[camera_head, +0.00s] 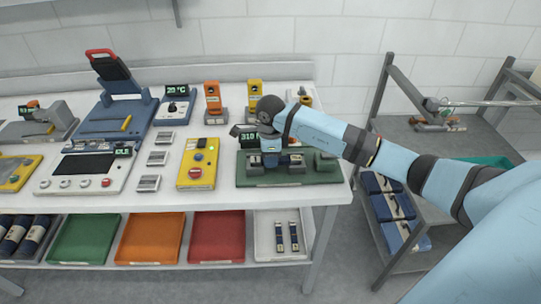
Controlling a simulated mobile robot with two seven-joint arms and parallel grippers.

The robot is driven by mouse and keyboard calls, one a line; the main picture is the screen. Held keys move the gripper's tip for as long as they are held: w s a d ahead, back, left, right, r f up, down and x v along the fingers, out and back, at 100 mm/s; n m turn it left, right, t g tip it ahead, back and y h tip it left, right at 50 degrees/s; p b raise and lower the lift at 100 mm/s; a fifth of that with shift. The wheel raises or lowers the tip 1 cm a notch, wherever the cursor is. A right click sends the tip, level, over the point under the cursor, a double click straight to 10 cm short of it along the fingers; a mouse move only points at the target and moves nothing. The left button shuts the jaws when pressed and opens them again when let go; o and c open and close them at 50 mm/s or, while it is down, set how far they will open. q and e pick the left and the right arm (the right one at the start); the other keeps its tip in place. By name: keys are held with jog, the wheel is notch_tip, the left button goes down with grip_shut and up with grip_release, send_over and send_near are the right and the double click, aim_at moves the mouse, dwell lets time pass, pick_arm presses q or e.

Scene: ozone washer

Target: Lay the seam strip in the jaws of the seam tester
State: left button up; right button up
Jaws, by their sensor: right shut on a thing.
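The seam tester, a dark green bench unit (318,177) with a small lit display (249,139), stands at the right end of the white table. My right gripper (270,160) points down over the middle of it, low between its grey blocks. The gripper is shut on a seam strip, which the fingers and wrist almost wholly hide. I cannot tell whether the strip touches the jaws. Two dark strips with pale ends (287,237) lie in a white tray (264,251) on the lower shelf. My left gripper is out of view.
A yellow control box (197,164) stands left of the tester, with small grey plates (153,158) beyond it. Orange-topped and yellow-topped devices (213,102) stand behind. Red (217,250), orange and green trays line the lower shelf. A grey rack (378,105) stands to the right.

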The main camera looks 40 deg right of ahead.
jog(key=shift+f, duration=0.2)
jog(key=o, duration=0.9)
jog(key=shift+o, duration=0.2)
jog(key=shift+r, duration=0.1)
